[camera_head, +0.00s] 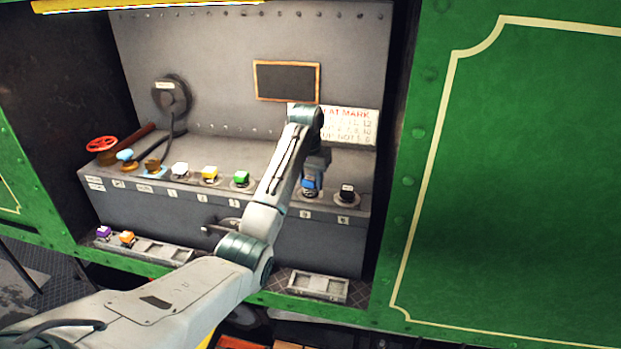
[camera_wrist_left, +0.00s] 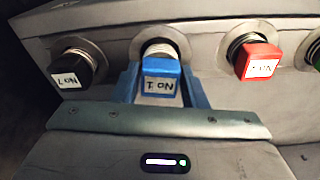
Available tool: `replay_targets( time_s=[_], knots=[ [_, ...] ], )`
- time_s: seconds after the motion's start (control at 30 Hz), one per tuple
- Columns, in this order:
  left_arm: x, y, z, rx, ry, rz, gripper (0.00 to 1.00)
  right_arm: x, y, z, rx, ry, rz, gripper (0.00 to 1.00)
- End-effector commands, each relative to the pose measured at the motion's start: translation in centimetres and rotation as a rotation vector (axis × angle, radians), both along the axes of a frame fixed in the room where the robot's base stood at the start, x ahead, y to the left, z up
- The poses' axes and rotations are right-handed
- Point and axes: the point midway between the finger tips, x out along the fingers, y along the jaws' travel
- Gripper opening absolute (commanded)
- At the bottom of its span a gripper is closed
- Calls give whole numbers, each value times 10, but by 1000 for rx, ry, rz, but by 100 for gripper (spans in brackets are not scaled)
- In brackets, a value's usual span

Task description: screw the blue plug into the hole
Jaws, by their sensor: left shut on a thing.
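The blue plug (camera_wrist_left: 161,88) has a square cap with black lettering on a white label. In the left wrist view it sits between the blue fingers of my left gripper (camera_wrist_left: 158,80), which is shut on it. The plug is at its round hole collar (camera_wrist_left: 160,47) in the grey ledge, and metal thread shows between cap and ledge. How deep it sits I cannot tell. In the head view my left gripper (camera_head: 312,178) points down onto the blue plug (camera_head: 310,185), left of the black plug (camera_head: 347,192). My right gripper is out of view.
A red plug (camera_wrist_left: 258,62) stands close beside in the wrist view; my arm hides it in the head view. Green (camera_head: 241,178), yellow (camera_head: 210,173) and white (camera_head: 180,169) plugs line the ledge. An empty-looking tray (camera_head: 318,285) lies below. Purple (camera_head: 104,233) and orange (camera_head: 127,238) plugs sit lower left.

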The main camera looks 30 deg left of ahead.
Motion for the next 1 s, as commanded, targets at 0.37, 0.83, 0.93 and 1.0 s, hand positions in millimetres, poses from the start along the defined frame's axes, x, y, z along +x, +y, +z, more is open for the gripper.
replay_targets(
  time_s=[0.37,0.83,0.93,1.0],
  knots=[
    [0,0,1,0,-3,-178,3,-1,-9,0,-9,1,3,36],
    [1,1,1,1,-2,-491,3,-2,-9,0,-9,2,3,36],
    [1,1,1,1,-4,-526,3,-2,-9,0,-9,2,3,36],
    [1,1,1,0,-4,-529,3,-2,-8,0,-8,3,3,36]
  ],
)
